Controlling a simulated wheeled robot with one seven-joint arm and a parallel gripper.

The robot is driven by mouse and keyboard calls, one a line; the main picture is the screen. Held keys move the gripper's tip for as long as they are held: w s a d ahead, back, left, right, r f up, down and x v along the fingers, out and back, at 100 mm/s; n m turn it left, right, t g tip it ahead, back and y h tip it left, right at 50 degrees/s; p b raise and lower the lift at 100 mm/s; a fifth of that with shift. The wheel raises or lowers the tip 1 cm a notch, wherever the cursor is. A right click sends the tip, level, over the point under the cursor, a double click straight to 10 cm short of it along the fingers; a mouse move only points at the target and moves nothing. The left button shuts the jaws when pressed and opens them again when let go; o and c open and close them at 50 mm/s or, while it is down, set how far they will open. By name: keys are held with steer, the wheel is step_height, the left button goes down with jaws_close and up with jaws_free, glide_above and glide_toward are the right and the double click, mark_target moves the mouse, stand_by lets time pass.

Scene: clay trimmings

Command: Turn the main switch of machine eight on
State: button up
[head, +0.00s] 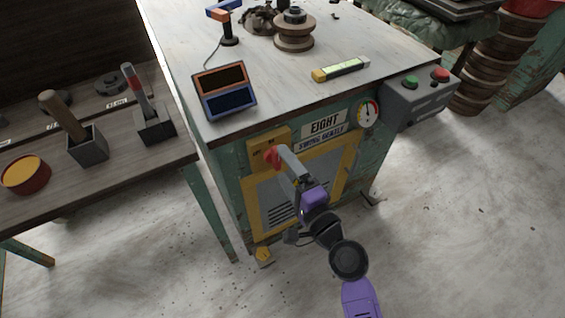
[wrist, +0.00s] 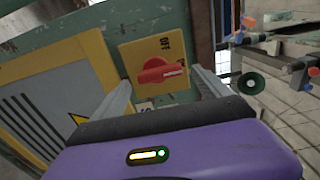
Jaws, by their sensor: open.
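Machine eight (head: 232,170) is a green cabinet with an "EIGHT" sign (head: 325,124) on its front. Its main switch, a red rotary knob (head: 271,158), sits on a yellow plate (head: 257,138) at the upper left of that front. In the wrist view the red knob (wrist: 158,72) is seen close up on the yellow plate (wrist: 133,53), with "OFF" lettering near it. My gripper (wrist: 161,82) is open, one finger on each side of the knob. Contact with the knob cannot be told. In the head view my gripper (head: 280,153) partly covers the knob.
A pressure gauge (head: 368,112) and a grey box (head: 420,98) with green and red buttons are to the right. The tabletop holds a small panel (head: 224,90) and a yellow level-like tool (head: 340,69).

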steer(key=v, duration=0.5)
steer(key=shift+s+d, duration=0.25)
steer(key=shift+s, duration=0.05)
steer(key=s+d+r+n+t+h, duration=0.1)
steer(key=s+d+n+t+h, duration=0.2)
steer(key=s+d+n+h, duration=0.75)
steer(key=s+d+r+g, duration=0.2)
steer(key=s+d, duration=0.3)
steer(key=s, duration=0.7)
steer(key=s+d+r+g, duration=0.1)
steer(key=s+d, duration=0.3)
steer(key=s, duration=0.8)
step_height(320, 180, up, 17)
steer(key=p, duration=1.6)
steer(key=shift+w+d+f+n+p, duration=0.15)
steer(key=shift+w+f+n+p, duration=0.1)
steer(key=shift+n+p, duration=0.15)
